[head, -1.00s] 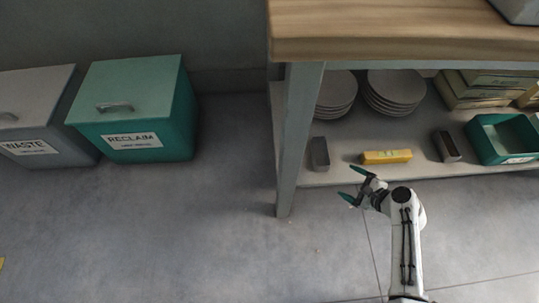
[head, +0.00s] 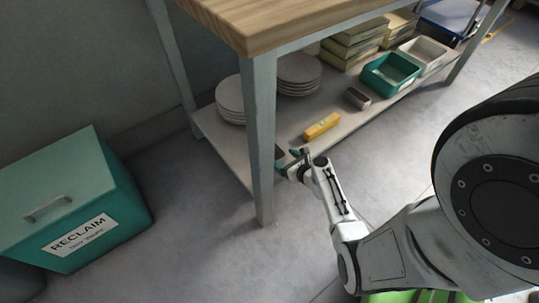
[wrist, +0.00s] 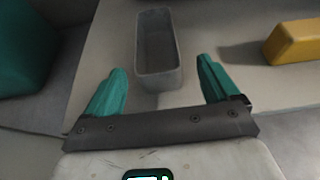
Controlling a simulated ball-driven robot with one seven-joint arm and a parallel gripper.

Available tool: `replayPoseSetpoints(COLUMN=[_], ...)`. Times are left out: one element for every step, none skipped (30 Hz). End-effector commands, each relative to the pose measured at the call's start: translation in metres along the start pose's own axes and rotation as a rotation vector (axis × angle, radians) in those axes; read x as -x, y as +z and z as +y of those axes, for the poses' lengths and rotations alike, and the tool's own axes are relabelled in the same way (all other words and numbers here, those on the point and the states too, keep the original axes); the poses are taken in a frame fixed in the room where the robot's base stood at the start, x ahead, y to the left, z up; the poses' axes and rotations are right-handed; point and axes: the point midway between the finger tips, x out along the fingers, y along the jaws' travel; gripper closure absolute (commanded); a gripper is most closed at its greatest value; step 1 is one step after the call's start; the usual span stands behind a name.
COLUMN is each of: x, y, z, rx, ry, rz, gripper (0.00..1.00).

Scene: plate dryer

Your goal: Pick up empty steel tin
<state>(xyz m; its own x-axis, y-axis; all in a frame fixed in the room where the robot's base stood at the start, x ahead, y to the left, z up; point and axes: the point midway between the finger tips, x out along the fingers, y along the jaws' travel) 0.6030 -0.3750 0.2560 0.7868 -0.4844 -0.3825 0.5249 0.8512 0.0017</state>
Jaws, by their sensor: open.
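A grey, open-topped steel tin (wrist: 157,75) stands upright on the lower shelf in the wrist view, and its inside looks empty. In the head view it is mostly hidden near the table leg. My gripper (head: 288,160) is at the front edge of the lower shelf. In the wrist view my gripper (wrist: 160,82) has its teal fingers spread wide, with nothing held. The near end of the tin lies between and just beyond the fingertips. I cannot tell how high the fingers are against the tin.
A yellow block (head: 321,126) lies right of the tin. Another grey tin (head: 357,97), a teal tray (head: 391,75) and plate stacks (head: 231,98) share the shelf. A table leg (head: 262,150) stands close left of my gripper. The teal RECLAIM bin (head: 75,195) stands left on open floor.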

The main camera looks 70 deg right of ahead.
Motion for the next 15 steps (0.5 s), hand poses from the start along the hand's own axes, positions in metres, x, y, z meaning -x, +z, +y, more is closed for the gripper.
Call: replayPoseSetpoints(x=[-0.003, -0.005, -0.007, -0.01, -0.014, -0.019, -0.024, -0.029, -0.035, -0.039, -0.043, -0.048, -0.051, -0.053, -0.055], y=[-0.001, -0.001, 0.0, 0.0, 0.0, 0.0, 0.0, 0.001, 0.002, 0.003, 0.002, 0.002, 0.002, 0.002, 0.003], z=[0.0, 0.0, 0.001, 0.001, 0.001, 0.002, 0.003, 0.004, 0.004, 0.005, 0.004, 0.004, 0.004, 0.004, 0.004], rx=[0.001, 0.001, 0.001, 0.002, 0.002, 0.002, 0.003, 0.002, 0.003, 0.003, 0.002, 0.001, 0.001, 0.001, 0.002], ry=[0.0, 0.0, 0.001, 0.001, 0.001, 0.002, 0.003, 0.003, 0.003, 0.002, 0.001, 0.001, 0.001, 0.001, 0.001], rz=[0.0, 0.0, 0.0, -0.001, -0.002, -0.002, -0.001, -0.001, -0.002, -0.002, -0.001, -0.001, -0.001, -0.001, 0.0], gripper=[0.12, 0.12, 0.12, 0.12, 0.12, 0.12, 0.12, 0.12, 0.12, 0.12, 0.12, 0.12, 0.12, 0.12, 0.12])
